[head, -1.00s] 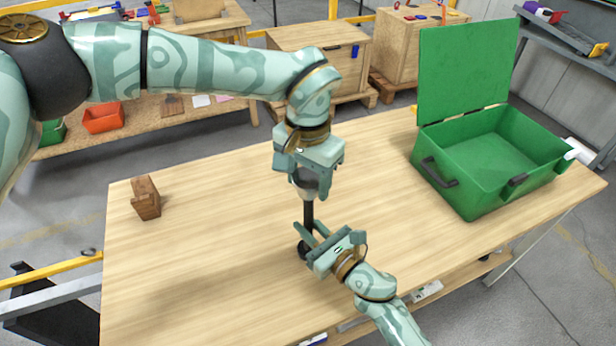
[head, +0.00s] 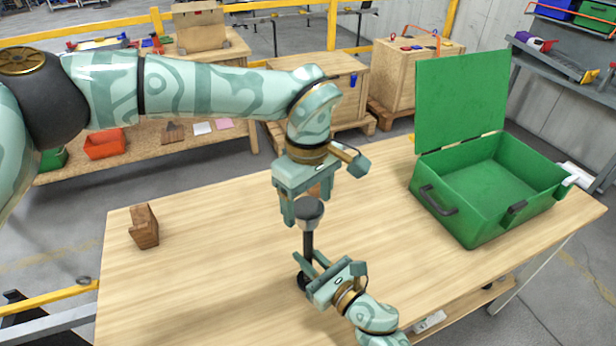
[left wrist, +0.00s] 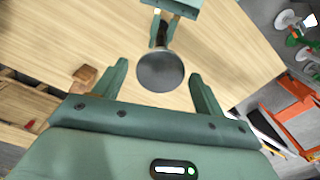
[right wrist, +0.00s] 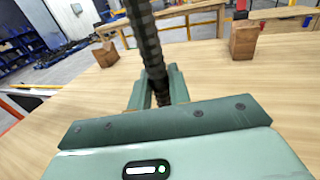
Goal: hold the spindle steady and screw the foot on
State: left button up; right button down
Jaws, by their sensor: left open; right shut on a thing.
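The dark threaded spindle (head: 308,246) stands upright above the table, its lower end at a dark round part (head: 301,281). The grey foot (head: 309,214) sits on the spindle's top; its round face also shows in the left wrist view (left wrist: 160,71). My right gripper (head: 310,262) is shut on the spindle's lower part, and the dark rod runs between its fingers in the right wrist view (right wrist: 158,88). My left gripper (head: 307,205) is open just above and behind the foot, fingers spread either side and apart from it. How far the foot is threaded cannot be told.
A green open-lidded case (head: 487,190) stands at the table's right. A notched wooden block (head: 144,228) stands at the left, and another block (right wrist: 243,40) shows in the right wrist view. The wooden table (head: 200,280) is clear between them.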

pick_arm(q)
jog(key=n, duration=0.3)
jog(key=r+n, duration=0.1)
jog(key=n, duration=0.2)
jog(key=shift+n, duration=0.3)
jog(key=n, duration=0.3)
jog(key=shift+r, duration=0.2)
jog(key=n, duration=0.3)
jog(key=r+n, duration=0.1)
jog(key=n, duration=0.2)
jog(key=shift+n, duration=0.3)
jog(key=n, duration=0.3)
jog(key=shift+r, duration=0.2)
jog(key=n, duration=0.3)
jog(key=r+n, duration=0.1)
jog(key=n, duration=0.2)
jog(key=shift+n, duration=0.3)
jog(key=n, duration=0.3)
jog(key=shift+r, duration=0.15)
jog(key=n, duration=0.4)
jog(key=shift+r, duration=0.3)
jog(key=n, duration=0.3)
jog(key=shift+r, duration=0.2)
